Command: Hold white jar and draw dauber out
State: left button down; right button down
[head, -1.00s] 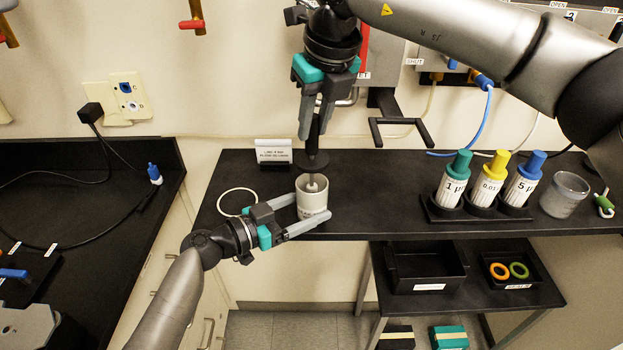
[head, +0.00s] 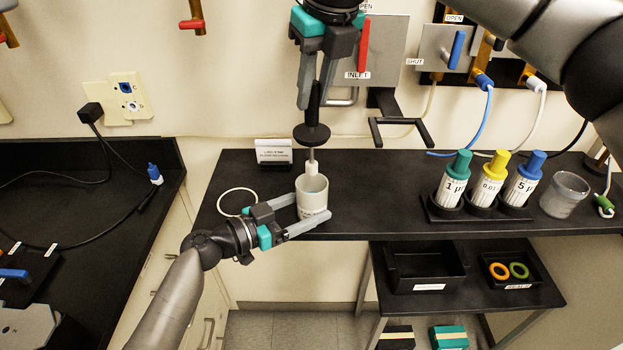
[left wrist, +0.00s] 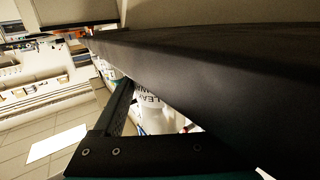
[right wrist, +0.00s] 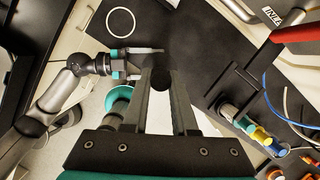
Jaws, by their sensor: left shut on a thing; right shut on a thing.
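The white jar (head: 313,203) stands upright at the front edge of the black shelf. My left gripper (head: 312,213) is shut on it from the left, one finger on each side. Part of a white labelled surface, likely the jar, shows in the left wrist view (left wrist: 150,103). The dauber (head: 312,134) has a black handle, a round black disc, a thin rod and a pale tip. My right gripper (head: 315,98) is shut on its handle above the jar. The pale tip is at the jar's mouth; I cannot tell whether its end is clear of the rim.
A white ring (head: 237,190) lies left of the jar and a small sign (head: 273,152) stands behind. A rack of bottles (head: 480,213) and a clear cup (head: 565,194) stand to the right. A black bracket (head: 400,130) juts from the wall near my right gripper.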

pick_arm(q)
jog(key=shift+s+f, duration=0.1)
jog(key=shift+f, duration=0.25)
pick_arm(e)
jog(key=shift+r, duration=2.55)
pick_arm(q)
jog(key=shift+c, duration=1.2)
grip_release()
jog(key=shift+o, duration=1.2)
jog(key=shift+r, duration=0.25)
jog(key=shift+a, duration=0.1)
jog(key=v, duration=1.1)
jog(key=shift+s+a, duration=0.25)
jog(key=shift+a, duration=0.05)
